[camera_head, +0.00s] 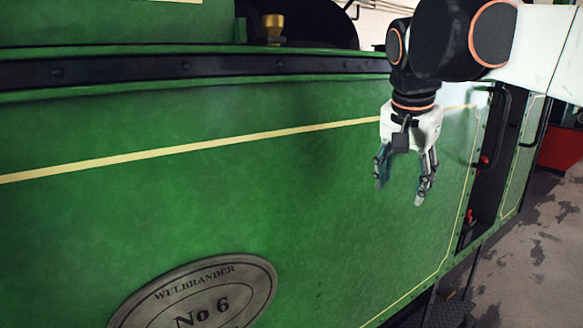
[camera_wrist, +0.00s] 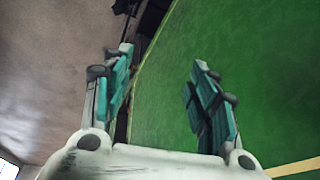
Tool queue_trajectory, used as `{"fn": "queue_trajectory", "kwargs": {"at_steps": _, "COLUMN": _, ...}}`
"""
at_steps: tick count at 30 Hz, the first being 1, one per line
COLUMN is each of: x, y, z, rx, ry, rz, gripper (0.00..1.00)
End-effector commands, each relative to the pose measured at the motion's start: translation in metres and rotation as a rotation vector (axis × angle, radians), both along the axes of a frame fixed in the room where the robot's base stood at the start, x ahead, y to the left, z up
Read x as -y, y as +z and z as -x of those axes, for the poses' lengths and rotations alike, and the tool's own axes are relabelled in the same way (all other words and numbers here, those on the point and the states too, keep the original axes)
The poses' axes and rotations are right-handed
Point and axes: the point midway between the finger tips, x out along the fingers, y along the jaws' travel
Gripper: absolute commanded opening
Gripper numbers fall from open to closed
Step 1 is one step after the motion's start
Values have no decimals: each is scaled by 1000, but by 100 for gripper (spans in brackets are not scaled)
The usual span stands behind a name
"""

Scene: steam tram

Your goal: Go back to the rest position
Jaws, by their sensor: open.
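My gripper (camera_head: 403,190) hangs from my white and black arm in the right half of the head view, pointing down beside the green side of the steam tram (camera_head: 300,190). Its two fingers are spread apart with nothing between them. In the wrist view, the open fingers of my gripper (camera_wrist: 160,80) show teal pads, with the green panel (camera_wrist: 270,70) behind and right of them. I cannot tell how far the fingers are from the panel.
An oval number plate (camera_head: 200,295) reading "No 6" is on the panel at lower left. A dark doorway with a handrail (camera_head: 500,130) is at the right. Stained floor (camera_head: 535,250) lies beyond it, with a red object (camera_head: 560,148) at the far right.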

Motion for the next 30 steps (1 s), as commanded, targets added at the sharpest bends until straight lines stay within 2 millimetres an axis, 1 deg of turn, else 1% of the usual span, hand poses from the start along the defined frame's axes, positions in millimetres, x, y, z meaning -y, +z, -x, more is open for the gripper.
{"fn": "queue_trajectory", "kwargs": {"at_steps": 1, "x": 1, "y": -40, "z": 14, "rx": 14, "ry": 49, "rz": 5, "gripper": 54}}
{"fn": "queue_trajectory", "kwargs": {"at_steps": 2, "x": 1, "y": -55, "z": 20, "rx": 23, "ry": 82, "rz": 8, "gripper": 54}}
{"fn": "queue_trajectory", "kwargs": {"at_steps": 3, "x": 0, "y": -77, "z": 29, "rx": 35, "ry": 124, "rz": 13, "gripper": 54}}
{"fn": "queue_trajectory", "kwargs": {"at_steps": 5, "x": 0, "y": -109, "z": 43, "rx": 55, "ry": 188, "rz": 23, "gripper": 54}}
{"fn": "queue_trajectory", "kwargs": {"at_steps": 6, "x": 0, "y": -131, "z": 52, "rx": 69, "ry": 231, "rz": 31, "gripper": 54}}
{"fn": "queue_trajectory", "kwargs": {"at_steps": 8, "x": -1, "y": -165, "z": 66, "rx": 89, "ry": 293, "rz": 43, "gripper": 54}}
{"fn": "queue_trajectory", "kwargs": {"at_steps": 9, "x": -1, "y": -188, "z": 76, "rx": 103, "ry": 334, "rz": 53, "gripper": 54}}
{"fn": "queue_trajectory", "kwargs": {"at_steps": 11, "x": -2, "y": -223, "z": 90, "rx": 125, "ry": 394, "rz": 70, "gripper": 54}}
{"fn": "queue_trajectory", "kwargs": {"at_steps": 12, "x": -2, "y": -247, "z": 100, "rx": 140, "ry": 433, "rz": 81, "gripper": 54}}
{"fn": "queue_trajectory", "kwargs": {"at_steps": 14, "x": -3, "y": -283, "z": 114, "rx": 161, "ry": 491, "rz": 102, "gripper": 54}}
{"fn": "queue_trajectory", "kwargs": {"at_steps": 15, "x": -3, "y": -306, "z": 123, "rx": 176, "ry": 528, "rz": 115, "gripper": 54}}
{"fn": "queue_trajectory", "kwargs": {"at_steps": 18, "x": -5, "y": -357, "z": 144, "rx": 209, "ry": 609, "rz": 150, "gripper": 54}}
{"fn": "queue_trajectory", "kwargs": {"at_steps": 21, "x": -6, "y": -394, "z": 158, "rx": 233, "ry": 669, "rz": 179, "gripper": 54}}
{"fn": "queue_trajectory", "kwargs": {"at_steps": 24, "x": -6, "y": -416, "z": 167, "rx": 249, "ry": 707, "rz": 199, "gripper": 54}}
{"fn": "queue_trajectory", "kwargs": {"at_steps": 27, "x": -7, "y": -425, "z": 171, "rx": 256, "ry": 724, "rz": 209, "gripper": 54}}
{"fn": "queue_trajectory", "kwargs": {"at_steps": 30, "x": -7, "y": -425, "z": 171, "rx": 256, "ry": 725, "rz": 209, "gripper": 54}}
